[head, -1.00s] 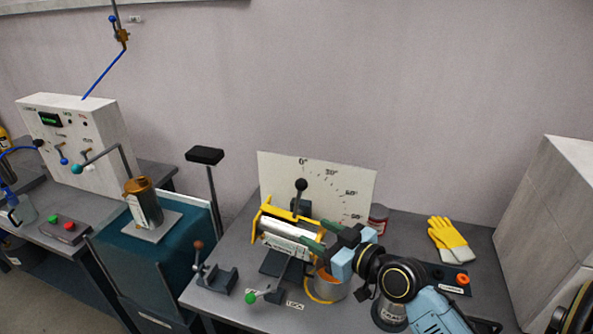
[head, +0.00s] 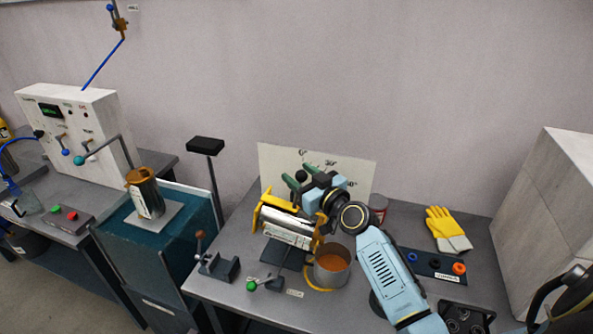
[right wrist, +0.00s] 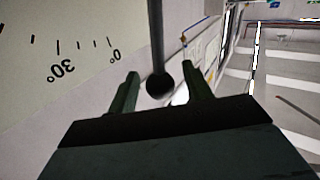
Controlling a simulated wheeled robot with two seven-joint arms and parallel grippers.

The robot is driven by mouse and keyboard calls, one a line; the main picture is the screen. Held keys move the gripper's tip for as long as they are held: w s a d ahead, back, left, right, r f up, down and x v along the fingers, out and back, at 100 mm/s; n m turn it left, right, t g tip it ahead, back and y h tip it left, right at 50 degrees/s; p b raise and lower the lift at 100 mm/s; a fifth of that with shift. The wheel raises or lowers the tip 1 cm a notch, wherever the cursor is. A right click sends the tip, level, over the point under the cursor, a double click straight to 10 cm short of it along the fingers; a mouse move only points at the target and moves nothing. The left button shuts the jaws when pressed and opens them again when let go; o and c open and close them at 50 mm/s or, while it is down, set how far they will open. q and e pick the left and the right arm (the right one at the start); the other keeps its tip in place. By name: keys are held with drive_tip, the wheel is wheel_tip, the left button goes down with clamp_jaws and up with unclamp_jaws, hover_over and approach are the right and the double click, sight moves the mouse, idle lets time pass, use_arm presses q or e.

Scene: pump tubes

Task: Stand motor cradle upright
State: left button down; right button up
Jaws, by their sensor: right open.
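The motor cradle (head: 268,213) is a yellow frame around a silver cylinder with a white label, lying roughly level on a dark stand on the right bench. A lever with a black ball knob (head: 301,175) rises behind it. My right gripper (head: 284,174) is above and behind the cradle, with its green fingers open around the knob. In the right wrist view the knob (right wrist: 160,85) and its rod show between the two fingertips, with space on both sides. The white angle board (head: 357,168) stands behind, partly hidden by my gripper. My left gripper is not in view.
Yellow gloves (head: 445,225) lie at right. A teal cabinet (head: 150,245) stands left.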

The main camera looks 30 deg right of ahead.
drive_tip(key=shift+w+a, duration=0.1)
drive_tip(key=shift+w, duration=0.75)
clamp_jaws()
